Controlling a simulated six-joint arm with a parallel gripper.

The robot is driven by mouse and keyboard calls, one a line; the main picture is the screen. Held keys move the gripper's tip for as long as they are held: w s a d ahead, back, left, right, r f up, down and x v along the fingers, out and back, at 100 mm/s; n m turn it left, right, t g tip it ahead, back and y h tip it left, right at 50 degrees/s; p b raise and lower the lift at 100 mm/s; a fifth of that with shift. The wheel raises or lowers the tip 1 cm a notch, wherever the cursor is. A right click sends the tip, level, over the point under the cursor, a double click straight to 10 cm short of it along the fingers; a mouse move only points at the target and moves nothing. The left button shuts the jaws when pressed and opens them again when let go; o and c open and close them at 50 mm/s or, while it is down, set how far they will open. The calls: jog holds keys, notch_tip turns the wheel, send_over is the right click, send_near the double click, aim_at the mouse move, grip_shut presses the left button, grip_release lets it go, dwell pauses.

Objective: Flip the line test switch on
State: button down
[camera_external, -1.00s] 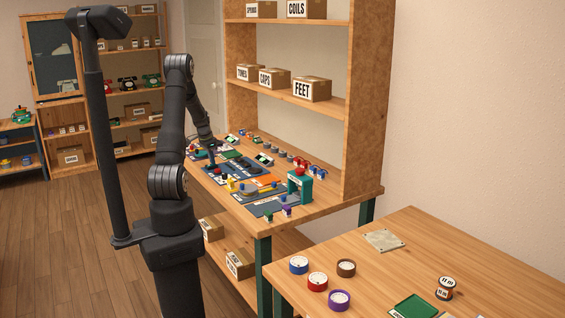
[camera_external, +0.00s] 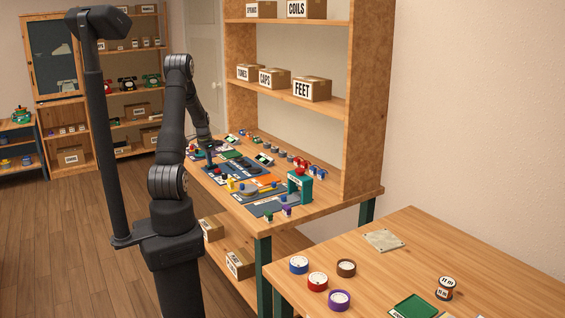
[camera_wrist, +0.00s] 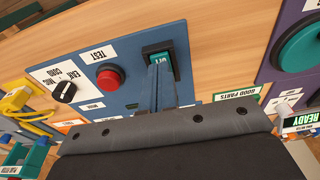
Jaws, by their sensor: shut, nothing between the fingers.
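A blue test panel (camera_wrist: 120,62) fills the middle of the wrist view. A green-faced rocker switch (camera_wrist: 160,50) in a dark frame sits near its upper right edge; its small lettering is not clear to me. My gripper (camera_wrist: 160,70) is shut and empty. Its fingertips overlap the lower part of the switch in the picture; I cannot tell whether they touch it. In the external view my gripper (camera_external: 210,160) is low over the crowded workbench, and the switch is too small to make out.
A red button (camera_wrist: 109,77) and a black knob (camera_wrist: 64,91) are on the same panel. A purple board with a green disc (camera_wrist: 303,46) is to the right. In the external view a teal stand (camera_external: 300,187) is at the bench's near end, below a shelf (camera_external: 290,97).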

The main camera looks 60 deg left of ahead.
notch_tip(320, 180, up, 14)
jog(key=s, duration=0.2)
jog(key=shift+s, duration=0.15)
dwell(0.4)
jog(key=shift+f, duration=0.1)
jog(key=shift+w+r+t, duration=0.2)
jog(key=shift+w+t, duration=0.1)
jog(key=shift+w, duration=0.2)
jog(key=shift+f, duration=0.1)
jog(key=w+f, duration=0.1)
jog(key=f, duration=0.8)
jog(key=w+f, duration=0.1)
jog(key=f, duration=0.3)
jog(key=shift+w+f, duration=0.3)
jog(key=shift+w, duration=0.05)
